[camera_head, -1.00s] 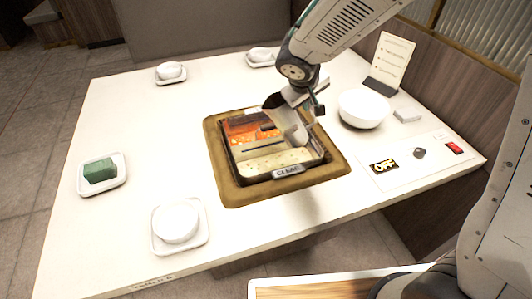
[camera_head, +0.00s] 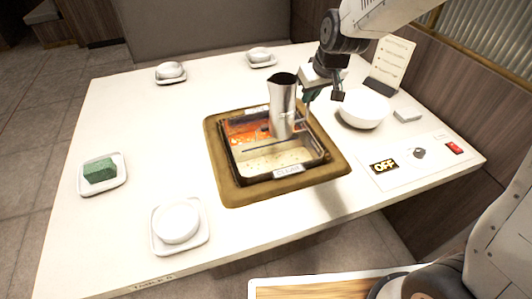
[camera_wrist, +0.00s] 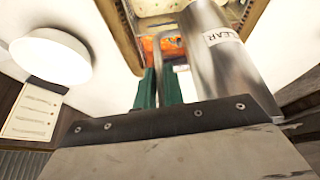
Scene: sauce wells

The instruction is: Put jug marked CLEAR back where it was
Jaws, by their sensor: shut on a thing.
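The steel jug (camera_head: 282,108) is upright above the sunken pot, over its right side. In the wrist view the jug (camera_wrist: 222,75) carries a label reading CLEAR. My gripper (camera_head: 308,97) is shut on the jug's handle side; its green fingers (camera_wrist: 158,88) are close around the handle in the wrist view. The pot (camera_head: 250,178) has a divider, with red broth at the back and pale broth in front. A CLEAR label (camera_head: 288,170) sits on its front rim. The jug hides part of the pot's right side.
A white bowl (camera_head: 363,110) and a menu stand (camera_head: 388,65) are right of the pot. A control panel shows OFF (camera_head: 383,167). A green block (camera_head: 100,171) lies on a left plate. Stacked white dishes (camera_head: 177,222) stand front left.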

